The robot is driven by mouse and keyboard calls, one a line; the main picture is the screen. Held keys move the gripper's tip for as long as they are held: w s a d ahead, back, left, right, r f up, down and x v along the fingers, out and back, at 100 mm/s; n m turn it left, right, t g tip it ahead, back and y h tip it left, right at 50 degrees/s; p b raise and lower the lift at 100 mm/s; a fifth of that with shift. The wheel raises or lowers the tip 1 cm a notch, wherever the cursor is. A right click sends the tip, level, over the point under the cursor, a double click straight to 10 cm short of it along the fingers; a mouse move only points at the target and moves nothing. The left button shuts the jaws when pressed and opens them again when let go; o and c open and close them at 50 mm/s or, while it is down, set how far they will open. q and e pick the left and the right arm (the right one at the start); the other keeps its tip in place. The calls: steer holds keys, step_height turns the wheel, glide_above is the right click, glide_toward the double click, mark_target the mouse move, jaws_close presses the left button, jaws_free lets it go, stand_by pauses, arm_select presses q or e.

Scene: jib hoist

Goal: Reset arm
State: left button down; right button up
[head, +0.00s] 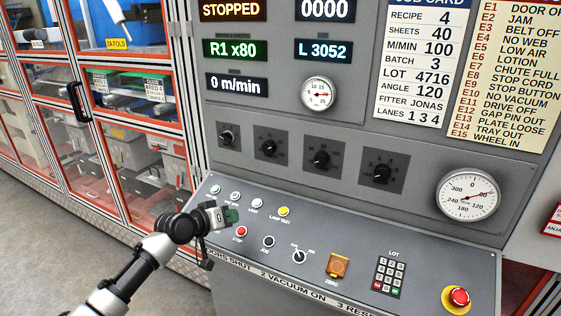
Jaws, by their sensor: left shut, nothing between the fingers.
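My left gripper (228,215) reaches in from the lower left and is shut, with nothing held. Its tips are over the upper left part of the sloping control console (320,291), just above the red STOP button (241,231). Whether they touch the console I cannot tell. A patch of green shows at the tips, and the gripper hides part of the panel there. Pale round buttons (236,195) and a yellow LAMP TEST button (284,211) line the console's upper left. No arm other than my own shows. My right gripper is not in view.
The upright panel shows STOPPED on its display (233,9). The console also has a selector knob (299,256), an orange ZERO cover (338,265), a keypad (388,275) and a red mushroom button (459,297). Red-framed clear guard doors (120,150) stand at the left.

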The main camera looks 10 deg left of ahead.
arm_select(q)
steer(key=s+d+f+m+g, duration=0.1)
steer(key=s+d+f, duration=0.25)
steer(key=s, duration=0.35)
steer(key=s+d+f+m+g+y, duration=0.1)
steer(key=s+d+f+g, duration=0.1)
steer(key=s+f, duration=0.35)
steer(key=s+d+f+m+g, duration=0.1)
steer(key=s+d+f+m, duration=0.15)
steer(key=s, duration=0.55)
steer(key=s+a+n+g+y, duration=0.1)
steer(key=s+a+g+y, duration=0.2)
steer(key=s, duration=0.8)
steer(key=s+a+n+g+y, duration=0.1)
steer(key=s+a+y, duration=0.3)
steer(key=s, duration=0.7)
step_height(320, 180, down, 28)
steer(key=s+a+g, duration=0.1)
steer(key=s, duration=0.1)
steer(key=s+a+f+g, duration=0.1)
steer(key=s+a+f, duration=0.2)
steer(key=s+f, duration=1.2)
steer(key=shift+s+f, duration=0.3)
